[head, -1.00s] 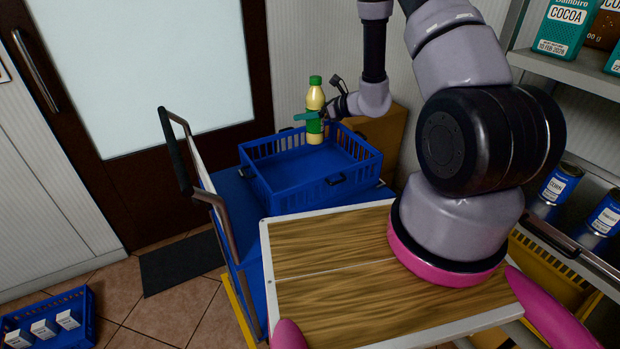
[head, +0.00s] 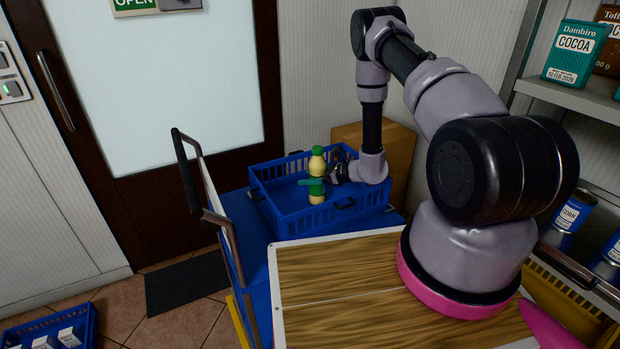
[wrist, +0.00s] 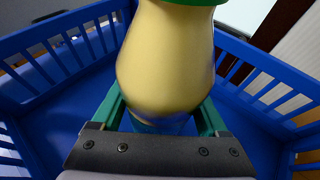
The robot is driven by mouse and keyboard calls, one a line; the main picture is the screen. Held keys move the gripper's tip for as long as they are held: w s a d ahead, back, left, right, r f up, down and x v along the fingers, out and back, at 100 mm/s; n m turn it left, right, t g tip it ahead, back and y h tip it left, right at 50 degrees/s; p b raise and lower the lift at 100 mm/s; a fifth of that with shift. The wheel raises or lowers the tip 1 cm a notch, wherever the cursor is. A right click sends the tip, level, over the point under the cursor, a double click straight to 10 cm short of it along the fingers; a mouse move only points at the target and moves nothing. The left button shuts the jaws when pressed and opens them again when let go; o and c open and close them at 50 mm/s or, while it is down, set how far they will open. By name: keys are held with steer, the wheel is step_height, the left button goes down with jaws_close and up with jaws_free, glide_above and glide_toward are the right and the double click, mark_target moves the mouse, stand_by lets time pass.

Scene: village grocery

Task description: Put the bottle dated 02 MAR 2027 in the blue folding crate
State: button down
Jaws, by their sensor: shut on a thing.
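The bottle (head: 317,164) is pale yellow with a green cap and a green band. My gripper (head: 312,182) is shut on it and holds it upright inside the blue folding crate (head: 342,209), near its left-middle part. In the wrist view the bottle (wrist: 166,62) fills the middle between the green fingers, with the crate's slatted walls (wrist: 268,92) on both sides and its blue floor below. I cannot tell whether the bottle's base touches the floor. No date can be read on the bottle from here.
The crate stands on a blue trolley (head: 240,225) with a dark handle (head: 187,170) at its left. A cardboard box (head: 400,150) is behind it. A wooden-topped surface (head: 340,265) is in front. Shelves with cocoa (head: 575,52) and cans are at right. Another blue crate (head: 85,318) with cartons is on the floor.

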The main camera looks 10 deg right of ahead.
steer(key=shift+f, duration=0.15)
jaws_free()
steer(key=v, duration=1.2)
steer(key=s+a+r+n+g, duration=0.2)
steer(key=r+n, duration=0.2)
steer(key=r, duration=0.5)
steer(key=s+a+r+n+g, duration=0.2)
steer(key=s+a+r+n, duration=0.15)
steer(key=r, duration=0.65)
steer(key=s+a+r+n+g, duration=0.15)
steer(key=r+n, duration=0.25)
steer(key=r, duration=0.5)
steer(key=s+d+r+n+t+h, duration=0.2)
steer(key=s+d+r+n+h, duration=0.1)
steer(key=s+r, duration=0.6)
steer(key=s+d+r+n+t+h, duration=0.3)
steer(key=s+r+n+h, duration=0.3)
steer(key=s+r, duration=0.3)
steer(key=shift+d+r, duration=0.55)
steer(key=shift+r, duration=0.05)
steer(key=shift+s, duration=0.1)
